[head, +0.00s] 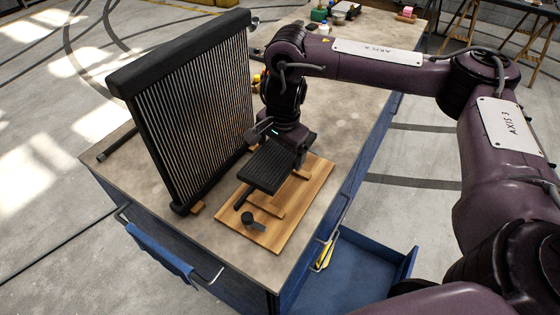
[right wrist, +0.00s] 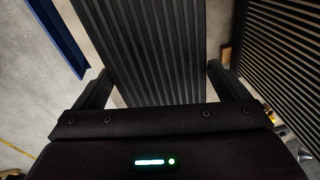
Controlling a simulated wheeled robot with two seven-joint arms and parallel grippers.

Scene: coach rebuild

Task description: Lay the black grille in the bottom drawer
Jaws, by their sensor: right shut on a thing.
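The black grille (head: 265,168) is a flat ribbed slab over the wooden board on the workbench. My right gripper (head: 284,143) is shut on its far end, and its fingers lie along the grille's two sides in the right wrist view (right wrist: 155,88). The ribbed face of the grille (right wrist: 150,45) fills the middle of that view. I cannot tell whether its underside touches the board. The bottom drawer (head: 355,275) is blue, pulled out at the bench's right side, and its visible floor looks bare. My left gripper is not in view.
A tall black-framed radiator (head: 190,110) stands close left of the grille. The wooden board (head: 292,228) carries wooden strips and a small black round part (head: 249,218). A blue cloth (head: 158,252) hangs on the bench's front rail. Small items sit at the far end.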

